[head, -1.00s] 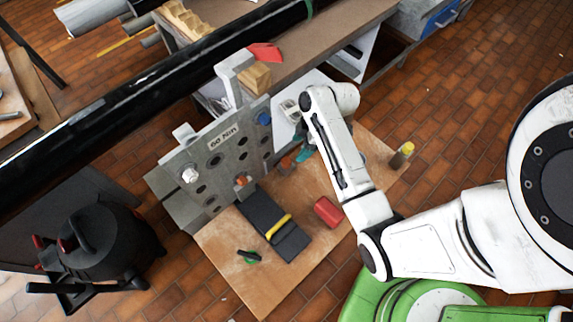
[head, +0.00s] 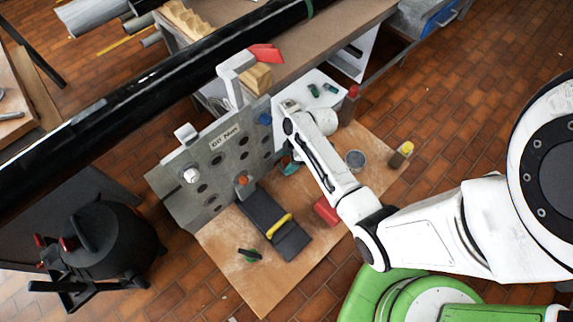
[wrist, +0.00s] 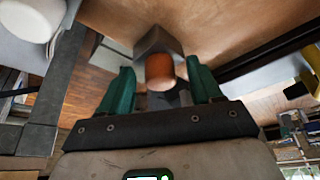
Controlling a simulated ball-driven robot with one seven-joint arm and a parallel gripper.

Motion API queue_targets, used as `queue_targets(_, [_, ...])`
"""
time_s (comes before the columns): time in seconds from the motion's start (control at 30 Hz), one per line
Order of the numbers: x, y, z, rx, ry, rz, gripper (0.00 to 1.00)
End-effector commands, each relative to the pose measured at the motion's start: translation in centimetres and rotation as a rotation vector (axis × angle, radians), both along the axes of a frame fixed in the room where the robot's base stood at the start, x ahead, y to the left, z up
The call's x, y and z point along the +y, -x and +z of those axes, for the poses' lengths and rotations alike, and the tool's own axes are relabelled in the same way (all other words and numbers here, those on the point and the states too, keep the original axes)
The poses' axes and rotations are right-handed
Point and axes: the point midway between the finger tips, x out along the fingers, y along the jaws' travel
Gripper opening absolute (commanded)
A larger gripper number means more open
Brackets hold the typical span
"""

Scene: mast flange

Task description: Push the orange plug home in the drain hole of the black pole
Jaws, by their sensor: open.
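The black pole (head: 150,95) runs diagonally across the upper left of the head view; I cannot make out its drain hole. A small orange piece (head: 241,180), likely the plug, shows by the lower edge of the grey plate. In the wrist view a rounded orange piece (wrist: 160,72) sits in front of a grey angular block, lined up between my fingers; I cannot tell whether both views show the same piece. My gripper (head: 287,167) has teal fingers, which stand apart in the wrist view (wrist: 160,82) with clear gaps on both sides of the orange piece.
The grey plate (head: 215,161) with several holes stands upright left of my gripper. On the wooden board (head: 225,255) lie a black tray (head: 262,212) with a yellow handle, a red block (head: 326,210) and a green-black tool (head: 249,255). A yellow-topped bottle (head: 401,153) stands right.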

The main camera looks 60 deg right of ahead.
Motion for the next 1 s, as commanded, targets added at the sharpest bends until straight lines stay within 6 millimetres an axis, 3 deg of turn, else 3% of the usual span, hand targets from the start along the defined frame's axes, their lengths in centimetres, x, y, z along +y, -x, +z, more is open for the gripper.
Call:
queue_targets(0.1, [-0.01, 0.0, 0.02, 0.0, 0.0, 0.0, 0.62])
queue_targets(0.7, [0.0, 0.0, 0.04, 0.0, 0.0, 0.0, 0.05])
queue_targets(1.0, [-0.01, -0.02, 0.2, 0.0, 0.0, 0.0, 0.05])
